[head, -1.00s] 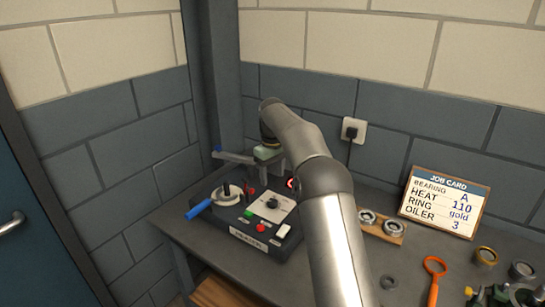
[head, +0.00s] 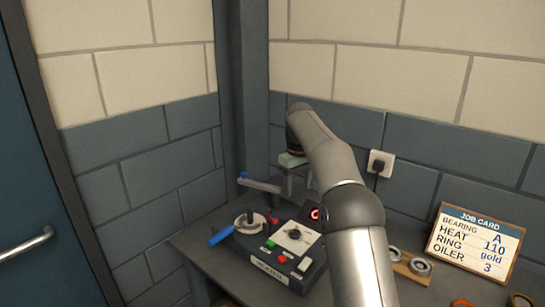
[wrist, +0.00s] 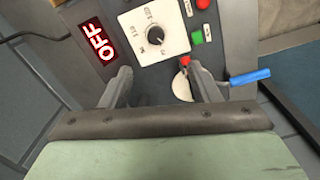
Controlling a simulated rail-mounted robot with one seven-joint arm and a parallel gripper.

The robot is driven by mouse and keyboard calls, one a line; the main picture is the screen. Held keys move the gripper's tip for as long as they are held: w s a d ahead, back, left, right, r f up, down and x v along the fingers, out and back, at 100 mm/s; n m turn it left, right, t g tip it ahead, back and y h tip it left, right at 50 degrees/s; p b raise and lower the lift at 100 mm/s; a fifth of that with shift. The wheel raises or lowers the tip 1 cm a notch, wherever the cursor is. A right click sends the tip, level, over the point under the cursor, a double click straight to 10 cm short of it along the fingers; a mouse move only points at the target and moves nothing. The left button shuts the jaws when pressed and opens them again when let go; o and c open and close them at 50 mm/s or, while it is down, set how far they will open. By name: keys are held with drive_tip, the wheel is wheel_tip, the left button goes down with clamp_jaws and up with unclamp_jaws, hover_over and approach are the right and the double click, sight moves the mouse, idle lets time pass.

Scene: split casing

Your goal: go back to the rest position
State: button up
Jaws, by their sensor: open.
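My gripper (wrist: 162,88) is open and empty, with its two fingers apart in the wrist view. In the head view my gripper (head: 298,184) hangs above the back of the heater box, clear of its panel. The heater (head: 268,258) is a dark box on the bench with a white dial plate (head: 294,234), green and red buttons and a blue handle (head: 221,236). Its display (wrist: 98,42) reads OFF in red in the wrist view. My arm hides part of the bench and the heater's right side.
The job card (head: 475,243) stands on the right of the bench. Bearings on a wooden block (head: 408,272) lie beside my arm. A wall socket (head: 381,163) with a plug is behind. A blue door (head: 40,200) is at the left.

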drive_tip(key=s+f+m, duration=0.1)
drive_tip(key=s+m, duration=0.3)
drive_tip(key=s, duration=2.6)
drive_tip(key=s+f+m, duration=0.1)
drive_tip(key=s+f, duration=0.3)
drive_tip(key=s, duration=0.3)
drive_tip(key=s+f+m, duration=0.1)
drive_tip(key=s+f, duration=0.2)
drive_tip(key=s, duration=0.4)
drive_tip(key=shift+s+d+f+t, duration=0.15)
drive_tip(key=shift+d+f+t, duration=0.2)
drive_tip(key=shift+t, duration=0.05)
